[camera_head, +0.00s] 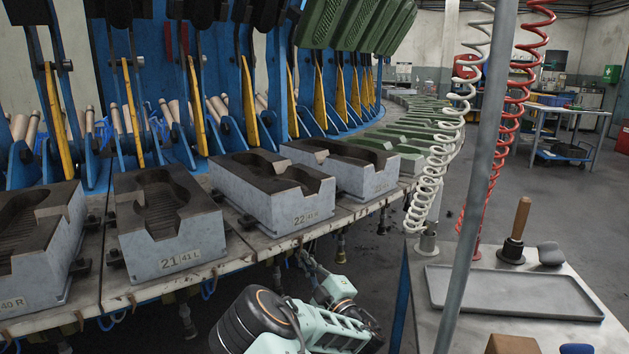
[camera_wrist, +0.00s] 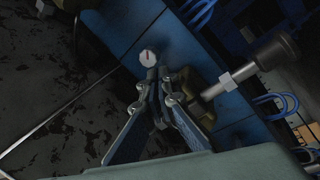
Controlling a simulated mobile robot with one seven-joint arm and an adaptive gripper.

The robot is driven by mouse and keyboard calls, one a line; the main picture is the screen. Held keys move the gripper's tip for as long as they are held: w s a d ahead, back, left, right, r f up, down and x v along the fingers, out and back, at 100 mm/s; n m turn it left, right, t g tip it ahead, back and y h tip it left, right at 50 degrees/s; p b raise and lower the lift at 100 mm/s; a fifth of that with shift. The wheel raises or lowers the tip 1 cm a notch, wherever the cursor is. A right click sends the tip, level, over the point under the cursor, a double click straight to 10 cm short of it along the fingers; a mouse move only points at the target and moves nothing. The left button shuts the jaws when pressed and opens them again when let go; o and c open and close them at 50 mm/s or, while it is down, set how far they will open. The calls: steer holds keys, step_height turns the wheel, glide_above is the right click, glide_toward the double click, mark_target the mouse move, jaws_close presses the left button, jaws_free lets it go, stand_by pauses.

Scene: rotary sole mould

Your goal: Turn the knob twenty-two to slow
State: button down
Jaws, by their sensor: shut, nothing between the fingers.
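The mould marked 22 (camera_head: 298,212) sits on the carousel edge in the head view. My gripper (camera_head: 306,262) is below that edge, near the mould's right side. In the wrist view my gripper (camera_wrist: 157,78) is shut and empty. Its tips are right by a small round white face with a dark mark (camera_wrist: 147,58) on a blue panel; I cannot tell whether they touch. A brass fitting (camera_wrist: 203,92) with a dark cylinder (camera_wrist: 275,52) and a pale tag (camera_wrist: 222,80) is right of the fingers. No number or "slow" marking is readable, so I cannot tell which part is knob twenty-two.
The mould marked 21 (camera_head: 165,222) is to the left. Several fittings and hoses hang under the carousel rim. A bench with a grey tray (camera_head: 510,292), a grey post (camera_head: 478,150) and coiled hoses (camera_head: 440,140) stand right of my arm. Blue hoses (camera_wrist: 275,103) lie right in the wrist view.

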steer(key=shift+w+a+b, duration=0.75)
steer(key=shift+w+a, duration=0.75)
steer(key=shift+w, duration=0.3)
steer(key=shift+w+d+r, duration=0.15)
steer(key=shift+d+r, duration=0.05)
steer(key=shift+w+d+f+b, duration=0.45)
steer(key=shift+d+f+b, duration=0.1)
steer(key=shift+b, duration=0.95)
steer(key=shift+w+d+b, duration=0.15)
steer(key=shift+d+b, duration=0.05)
steer(key=shift+b, duration=0.2)
steer(key=r+v, duration=0.1)
steer(key=v, duration=0.4)
steer(key=shift+s+d+f, duration=0.35)
steer(key=shift+d+f, duration=0.05)
steer(key=shift+d, duration=0.1)
